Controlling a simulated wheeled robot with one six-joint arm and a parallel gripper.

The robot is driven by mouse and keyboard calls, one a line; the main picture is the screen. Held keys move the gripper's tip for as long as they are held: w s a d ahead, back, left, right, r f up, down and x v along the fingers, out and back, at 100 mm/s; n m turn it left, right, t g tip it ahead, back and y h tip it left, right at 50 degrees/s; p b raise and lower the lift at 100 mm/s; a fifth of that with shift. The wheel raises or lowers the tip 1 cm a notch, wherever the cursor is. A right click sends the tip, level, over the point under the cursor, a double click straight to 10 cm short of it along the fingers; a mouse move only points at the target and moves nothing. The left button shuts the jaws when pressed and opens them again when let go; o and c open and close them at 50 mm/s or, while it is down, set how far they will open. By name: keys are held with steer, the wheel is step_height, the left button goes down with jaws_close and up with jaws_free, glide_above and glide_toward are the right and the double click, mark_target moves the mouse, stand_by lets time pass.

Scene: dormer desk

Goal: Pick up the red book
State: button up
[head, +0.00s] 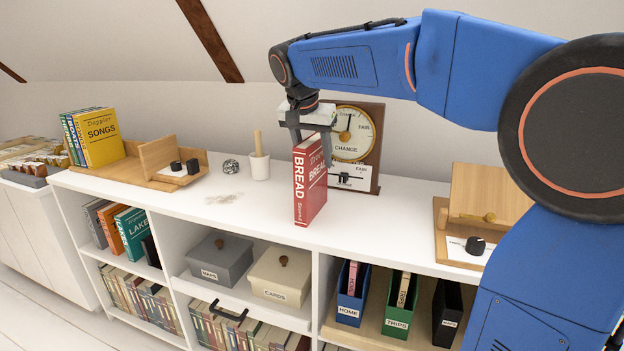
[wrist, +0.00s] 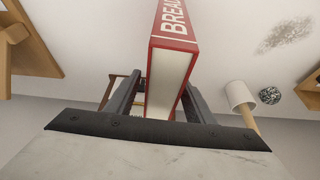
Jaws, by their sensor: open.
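The red book (head: 311,185), with "BREAD" on its spine, stands upright near the front edge of the white shelf top. It also shows in the wrist view (wrist: 176,45), with its pale page edge facing the camera. My gripper (head: 311,148) is above and around the top of the book. In the wrist view, my gripper's two fingers (wrist: 163,98) are open, one on each side of the book. A gap shows on the left side; whether the right finger touches the cover I cannot tell.
A barometer board (head: 355,135) stands close behind the book. A white pot (head: 259,166) with a wooden handle and a dark wire ball (head: 230,167) are to the left. A wooden book rest (head: 160,165) holds yellow and green books (head: 100,138). Another wooden stand (head: 490,195) is at right.

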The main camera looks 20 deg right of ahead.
jaws_close()
steer(key=shift+r, duration=0.1)
